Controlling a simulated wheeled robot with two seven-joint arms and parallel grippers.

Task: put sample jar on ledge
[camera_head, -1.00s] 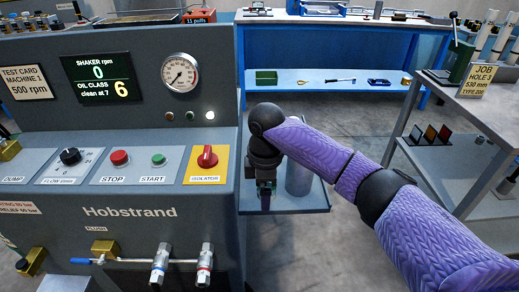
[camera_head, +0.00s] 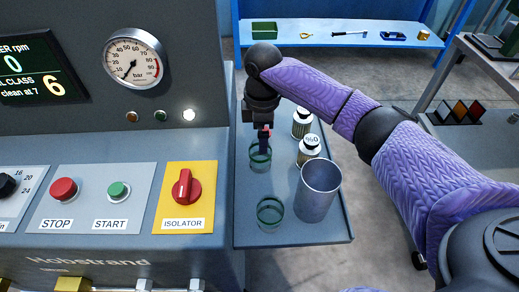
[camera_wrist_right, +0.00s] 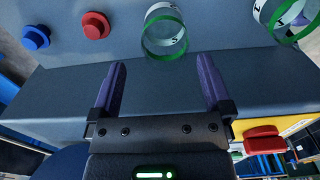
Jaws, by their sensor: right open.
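Two clear glass jars with green rims stand on the grey ledge (camera_head: 330,234) beside the machine. The far jar (camera_head: 260,164) is just under my right gripper (camera_head: 264,136); the near jar (camera_head: 269,215) stands closer to me. In the right wrist view, one green-ringed jar (camera_wrist_right: 164,34) with dark markings shows just beyond my right gripper (camera_wrist_right: 162,64), lined up with the gap. A second jar (camera_wrist_right: 286,14) is at the top right. The right fingers are apart with nothing between them. Which jar is the sample jar I cannot tell. My left gripper is out of view.
A metal cup (camera_head: 319,190) and two labelled bottles, one far (camera_head: 302,123) and one nearer (camera_head: 308,150), stand to the right on the ledge. The machine's yellow isolator panel (camera_head: 205,176) is close on the left. A blue shelf (camera_head: 350,38) stands behind.

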